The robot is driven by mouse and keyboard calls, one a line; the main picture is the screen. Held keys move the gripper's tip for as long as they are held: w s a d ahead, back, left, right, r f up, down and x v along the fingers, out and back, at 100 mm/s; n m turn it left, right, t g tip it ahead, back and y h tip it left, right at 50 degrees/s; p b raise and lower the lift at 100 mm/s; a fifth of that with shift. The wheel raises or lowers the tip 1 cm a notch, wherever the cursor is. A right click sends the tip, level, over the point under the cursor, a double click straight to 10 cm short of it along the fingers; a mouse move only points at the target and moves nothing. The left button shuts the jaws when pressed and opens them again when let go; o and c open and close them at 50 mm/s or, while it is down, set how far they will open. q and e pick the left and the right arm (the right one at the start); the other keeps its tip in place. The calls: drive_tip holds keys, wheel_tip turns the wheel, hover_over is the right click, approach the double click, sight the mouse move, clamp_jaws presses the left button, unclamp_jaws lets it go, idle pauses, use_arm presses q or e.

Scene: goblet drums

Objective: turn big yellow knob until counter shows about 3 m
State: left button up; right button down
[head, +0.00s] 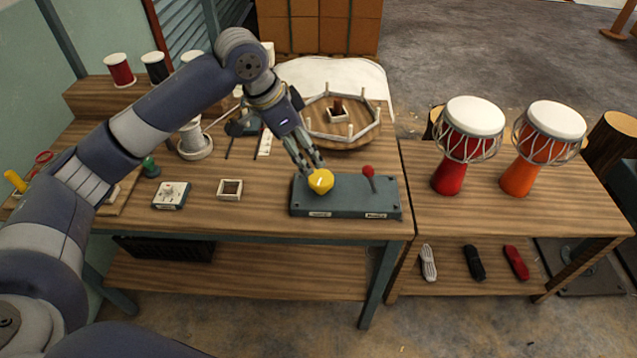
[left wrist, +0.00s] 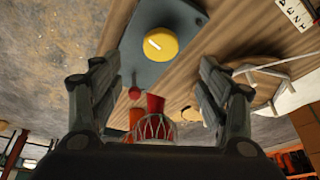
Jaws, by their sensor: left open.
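The big yellow knob (head: 320,181) sits on the left part of a grey control box (head: 345,197) near the table's front edge. A red-tipped lever (head: 368,172) stands on the box to the right of the knob. My left gripper (head: 310,166) is open just above and behind the knob. In the left wrist view the knob (left wrist: 161,44) shows a white mark on top and lies beyond the open fingers (left wrist: 150,90), with nothing between them. The counter's reading cannot be made out. My right gripper is not in view.
A round wooden frame with pegs (head: 341,122) stands behind the box. A small square wooden frame (head: 230,189) and a white-topped device with a dial (head: 171,195) lie to the left. Red and orange drums (head: 450,175) stand on the right table.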

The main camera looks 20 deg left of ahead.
sight(320, 178)
use_arm(q)
drive_tip(key=shift+n, duration=0.4)
drive_tip(key=x, duration=1.1)
drive_tip(key=c, duration=1.1)
